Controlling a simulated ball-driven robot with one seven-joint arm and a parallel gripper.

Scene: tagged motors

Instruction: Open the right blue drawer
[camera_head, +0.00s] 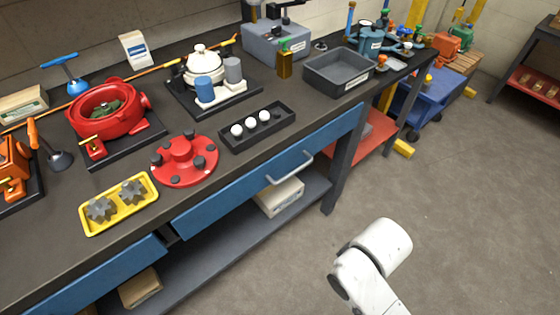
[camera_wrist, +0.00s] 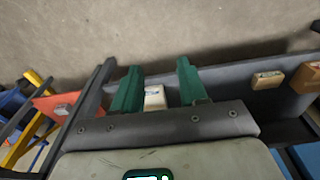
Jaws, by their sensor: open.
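The right blue drawer (camera_head: 240,190) is set under the black bench top in the head view. Its front looks flush with the bench, and its grey bar handle (camera_head: 290,168) stands out near the right part of the front. My gripper (camera_wrist: 158,82) shows in the wrist view with its two green fingers spread apart and nothing held between them. Beyond the fingers are the lower shelf and the floor. In the head view only my white arm shows, at the bottom right, apart from the drawer; the gripper is not visible there.
The left blue drawer (camera_head: 105,275) is at the lower left. A box (camera_head: 280,196) lies on the lower shelf (camera_head: 235,235) below the right drawer. A dark bench leg (camera_head: 343,165) stands at the right end. The floor (camera_head: 460,200) in front is clear.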

